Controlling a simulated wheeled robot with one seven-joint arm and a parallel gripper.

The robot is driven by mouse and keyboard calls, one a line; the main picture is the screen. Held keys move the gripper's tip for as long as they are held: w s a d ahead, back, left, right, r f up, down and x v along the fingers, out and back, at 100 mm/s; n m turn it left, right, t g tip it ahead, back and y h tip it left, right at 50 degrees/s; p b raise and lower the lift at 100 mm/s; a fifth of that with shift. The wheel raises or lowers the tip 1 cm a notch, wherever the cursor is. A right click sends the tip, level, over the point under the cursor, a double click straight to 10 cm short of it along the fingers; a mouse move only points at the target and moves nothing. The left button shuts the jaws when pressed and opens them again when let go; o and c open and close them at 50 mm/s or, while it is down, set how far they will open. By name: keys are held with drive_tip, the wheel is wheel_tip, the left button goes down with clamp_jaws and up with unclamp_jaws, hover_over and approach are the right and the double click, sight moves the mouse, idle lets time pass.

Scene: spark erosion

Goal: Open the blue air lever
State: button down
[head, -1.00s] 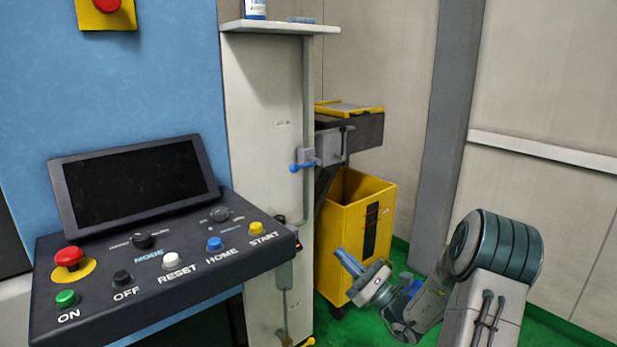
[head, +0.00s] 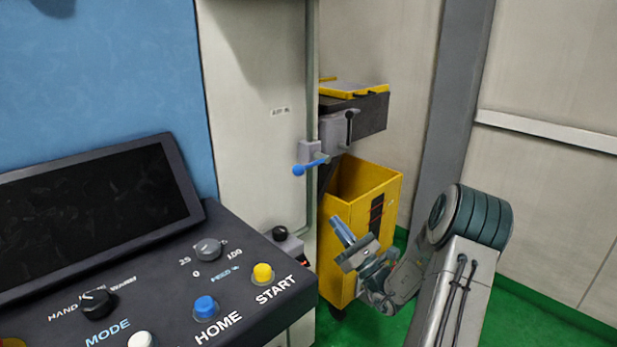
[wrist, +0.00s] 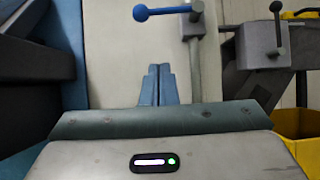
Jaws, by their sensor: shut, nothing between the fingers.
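The blue air lever (head: 311,167) has a round blue knob at its left end and joins a grey valve block on a vertical pipe. In the head view it points left and slightly down, close to horizontal. It also shows at the top of the wrist view (wrist: 165,12), reaching left from the pipe. My gripper (head: 340,226) is below and to the right of the lever in the head view, in front of the yellow bin. In the wrist view my gripper (wrist: 159,72) has its blue fingers together, apart from the lever and holding nothing.
A control panel (head: 150,285) with buttons and a screen fills the lower left. A grey box with a black-knobbed lever (head: 347,128) sits right of the blue lever. The yellow bin (head: 336,245) stands below. Green floor is free at right.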

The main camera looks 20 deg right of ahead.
drive_tip(key=shift+s+d, duration=0.1)
drive_tip(key=s+r+p+x, duration=0.1)
drive_tip(key=r+p+x, duration=0.1)
drive_tip(key=x, duration=1.1)
drive_tip(key=shift+s+d, duration=0.2)
drive_tip(key=shift+s, duration=0.05)
drive_tip(key=shift+r+p, duration=0.2)
drive_tip(key=shift+p, duration=0.1)
drive_tip(key=shift+r+m+h+p, duration=0.15)
drive_tip(key=shift+m+h+p, duration=0.15)
drive_tip(key=shift+m+h, duration=0.35)
